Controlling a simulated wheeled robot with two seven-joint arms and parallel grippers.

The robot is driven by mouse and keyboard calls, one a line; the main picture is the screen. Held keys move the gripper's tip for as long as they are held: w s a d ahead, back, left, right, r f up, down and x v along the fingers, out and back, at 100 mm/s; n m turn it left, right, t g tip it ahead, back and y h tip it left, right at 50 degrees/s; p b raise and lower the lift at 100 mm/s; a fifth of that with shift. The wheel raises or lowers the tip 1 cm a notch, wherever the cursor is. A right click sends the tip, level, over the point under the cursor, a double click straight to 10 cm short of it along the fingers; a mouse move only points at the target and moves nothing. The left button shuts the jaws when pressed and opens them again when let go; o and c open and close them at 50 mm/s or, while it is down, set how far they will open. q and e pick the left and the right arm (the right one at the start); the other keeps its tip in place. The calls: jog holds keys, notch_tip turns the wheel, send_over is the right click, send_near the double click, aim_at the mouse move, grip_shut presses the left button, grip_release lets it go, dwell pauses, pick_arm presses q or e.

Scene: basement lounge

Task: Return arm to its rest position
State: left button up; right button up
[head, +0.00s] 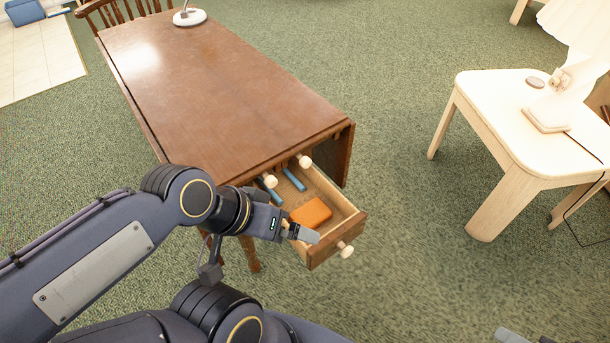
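My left arm comes in from the left, and its gripper (312,236) is over the open drawer (357,226) at the table's near end. The fingertips are close to the drawer's front and left wall. No object shows between them, but the angle hides whether they are apart. An orange block-like item (311,213) lies in the drawer beside the gripper, and I see no grip on it. What looks like a fingertip of my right gripper (510,336) shows at the bottom right edge; the rest is out of frame.
The brown wooden table (215,85) carries a white lamp base (190,17) at its far end. Blue strips (294,180) lie in the drawer, which has a pale knob (345,250). A cream side table (490,95) with a lamp stands right. Green carpet between is clear.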

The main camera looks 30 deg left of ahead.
notch_tip(320, 180, up, 17)
jog(key=p, duration=1.6)
jog(key=shift+p, duration=0.3)
jog(key=shift+r, duration=0.1)
